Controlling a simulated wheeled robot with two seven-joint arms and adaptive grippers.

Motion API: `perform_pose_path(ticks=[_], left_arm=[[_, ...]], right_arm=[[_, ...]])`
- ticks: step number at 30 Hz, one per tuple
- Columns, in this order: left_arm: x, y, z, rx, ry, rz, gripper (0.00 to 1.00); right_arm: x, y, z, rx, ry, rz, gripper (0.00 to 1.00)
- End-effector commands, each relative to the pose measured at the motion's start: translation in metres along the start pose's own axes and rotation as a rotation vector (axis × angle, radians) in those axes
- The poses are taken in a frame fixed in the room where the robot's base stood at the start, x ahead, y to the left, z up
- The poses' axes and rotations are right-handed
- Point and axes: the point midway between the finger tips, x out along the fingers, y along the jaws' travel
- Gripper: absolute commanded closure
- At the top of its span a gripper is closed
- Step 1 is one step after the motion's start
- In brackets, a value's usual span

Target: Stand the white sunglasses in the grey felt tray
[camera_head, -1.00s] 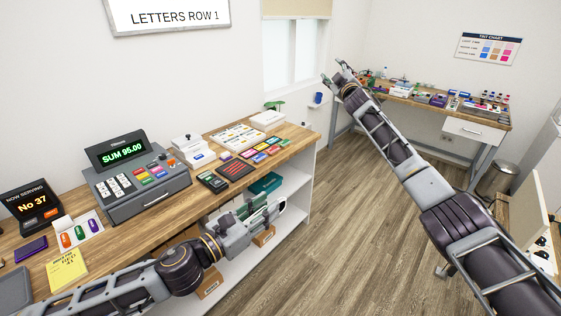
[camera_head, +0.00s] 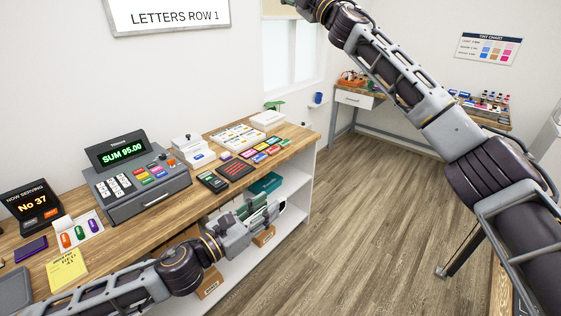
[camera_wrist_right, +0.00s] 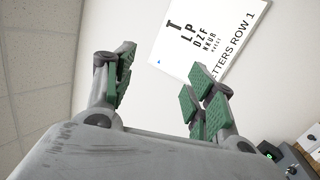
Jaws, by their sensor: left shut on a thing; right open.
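My left gripper (camera_head: 262,211) is in front of the counter's open shelf side, below the wooden top. It is shut on a small white and dark thing at its tips, which looks like the white sunglasses (camera_head: 282,206); the fingers hide much of it. A dark grey flat tray (camera_head: 14,289), likely the felt tray, lies at the counter's lower left and is cut by the picture edge. My right gripper (camera_wrist_right: 160,78) is open and empty in the right wrist view; in the head view it is beyond the top edge.
The counter holds a cash register (camera_head: 135,180), a number display (camera_head: 30,203), a yellow note pad (camera_head: 67,269), a purple case (camera_head: 30,249) and coloured cards (camera_head: 262,157). A letter chart (camera_wrist_right: 205,38) hangs on the wall. A second table (camera_head: 355,98) stands at the back. Open floor lies between.

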Motion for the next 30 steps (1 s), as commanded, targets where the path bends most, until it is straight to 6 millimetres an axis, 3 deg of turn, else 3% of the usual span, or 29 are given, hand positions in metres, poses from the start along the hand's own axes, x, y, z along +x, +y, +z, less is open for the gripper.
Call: perform_pose_path(ticks=[6, 13, 21, 30], left_arm=[[0.000, 0.000, 0.000, 0.000, 0.000, 0.000, 0.86], [0.000, 0.000, 0.000, 0.000, 0.000, 0.000, 0.86], [0.000, 0.000, 0.000, 0.000, 0.000, 0.000, 0.86], [0.000, 0.000, 0.000, 0.000, 0.000, 0.000, 0.86]], right_arm=[[0.008, 0.020, -0.078, -0.116, 0.195, -0.025, 0.45], [-0.003, 0.005, -0.158, -0.213, 0.417, -0.115, 0.45], [-0.039, -0.053, -0.226, -0.270, 0.643, -0.300, 0.45], [-0.098, -0.131, -0.272, -0.279, 0.835, -0.566, 0.45]])
